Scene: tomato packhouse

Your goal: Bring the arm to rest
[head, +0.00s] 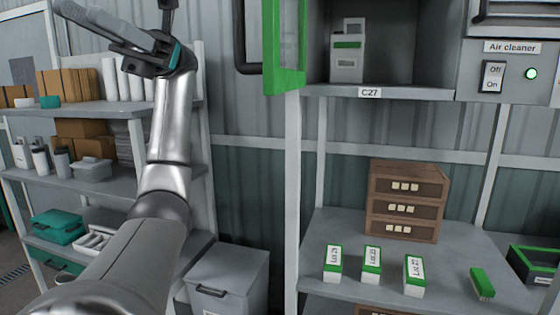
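My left arm comes in from the lower left and reaches up past the left shelves. My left gripper (122,28) is at the top left of the head view, raised high and partly cut by the top edge. Its fingers are seen at a steep angle, so I cannot tell whether they are open or shut. I see no object held in it. My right arm and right gripper are not in view.
Left shelves (100,108) hold boxes and rolls behind my arm. An open green-edged door (288,50) hangs beside cubby C27, which holds a carton (346,62). A bench (335,228) bears brown drawers (406,204) and several green-and-white boxes. A grey bin (232,278) stands below.

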